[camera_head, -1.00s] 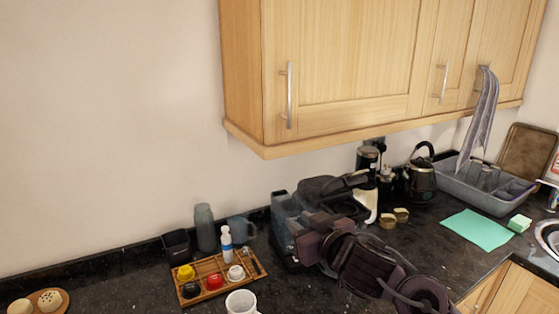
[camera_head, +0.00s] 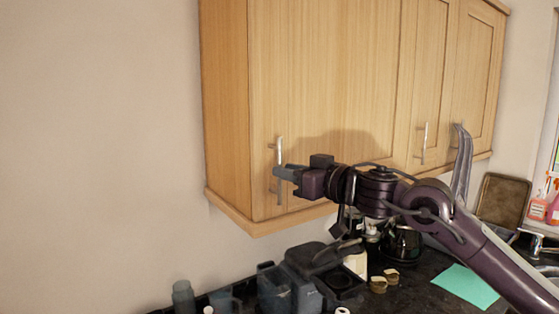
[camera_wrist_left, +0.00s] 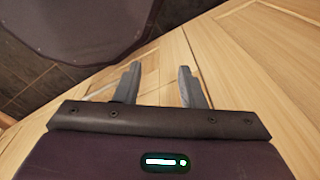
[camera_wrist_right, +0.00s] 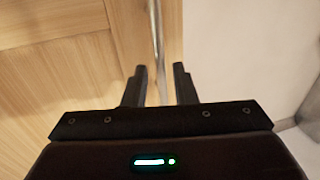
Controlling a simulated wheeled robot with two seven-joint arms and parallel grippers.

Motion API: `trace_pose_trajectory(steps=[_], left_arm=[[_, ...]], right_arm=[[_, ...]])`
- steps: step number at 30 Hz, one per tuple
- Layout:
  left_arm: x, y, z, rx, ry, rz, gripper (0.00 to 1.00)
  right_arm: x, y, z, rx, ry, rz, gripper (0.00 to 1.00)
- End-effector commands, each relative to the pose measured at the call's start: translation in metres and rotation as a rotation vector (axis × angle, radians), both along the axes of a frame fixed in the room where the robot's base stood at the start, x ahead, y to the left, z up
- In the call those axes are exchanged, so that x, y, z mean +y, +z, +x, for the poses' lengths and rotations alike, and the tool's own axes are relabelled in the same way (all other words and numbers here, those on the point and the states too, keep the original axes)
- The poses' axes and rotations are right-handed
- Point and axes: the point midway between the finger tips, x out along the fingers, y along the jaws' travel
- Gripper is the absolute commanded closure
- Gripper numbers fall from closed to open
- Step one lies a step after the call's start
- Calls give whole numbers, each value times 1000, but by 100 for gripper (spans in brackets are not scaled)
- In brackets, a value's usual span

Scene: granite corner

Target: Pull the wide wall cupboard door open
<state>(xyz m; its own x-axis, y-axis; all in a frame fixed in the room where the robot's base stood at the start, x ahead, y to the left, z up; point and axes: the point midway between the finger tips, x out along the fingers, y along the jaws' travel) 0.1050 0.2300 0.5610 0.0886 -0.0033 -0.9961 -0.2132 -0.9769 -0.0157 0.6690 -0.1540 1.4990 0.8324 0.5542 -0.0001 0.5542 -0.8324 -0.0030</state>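The wide wall cupboard door (camera_head: 340,90) is light wood and looks shut. Its upright silver bar handle (camera_head: 279,148) is near the door's left edge. My right gripper (camera_head: 280,173) is at the middle of this handle and hides part of it. In the right wrist view the handle (camera_wrist_right: 157,35) runs between the two fingers of my right gripper (camera_wrist_right: 160,75).
Narrower cupboard doors with handles (camera_head: 424,143) adjoin at right, a grey cloth (camera_head: 463,165) hanging from one. Below, the dark counter holds a coffee machine (camera_head: 325,265), a kettle (camera_head: 402,243) and a green sheet (camera_head: 466,285). The wall left of the cupboard is bare.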

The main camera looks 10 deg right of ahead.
Motion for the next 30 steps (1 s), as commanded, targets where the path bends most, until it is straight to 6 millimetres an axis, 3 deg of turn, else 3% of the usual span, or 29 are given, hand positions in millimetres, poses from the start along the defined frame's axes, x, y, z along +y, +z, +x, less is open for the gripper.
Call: trace_pose_trajectory(steps=[1, 6, 16, 22, 30], left_arm=[[-1, 9, 0, 1, 0, -1, 64], [0, 16, 0, 1, 1, -1, 64], [0, 16, 1, -1, 1, 0, 64], [0, 16, 2, -2, 1, -1, 64], [0, 16, 3, -3, 1, -1, 64]], right_arm=[[5, 4, 6, 1, 1, -1, 75], [14, 2, 21, 0, 0, 0, 75], [16, 0, 24, -2, -1, -2, 75], [16, 0, 24, -2, -1, -1, 100], [16, 0, 24, -2, -2, -1, 100]])
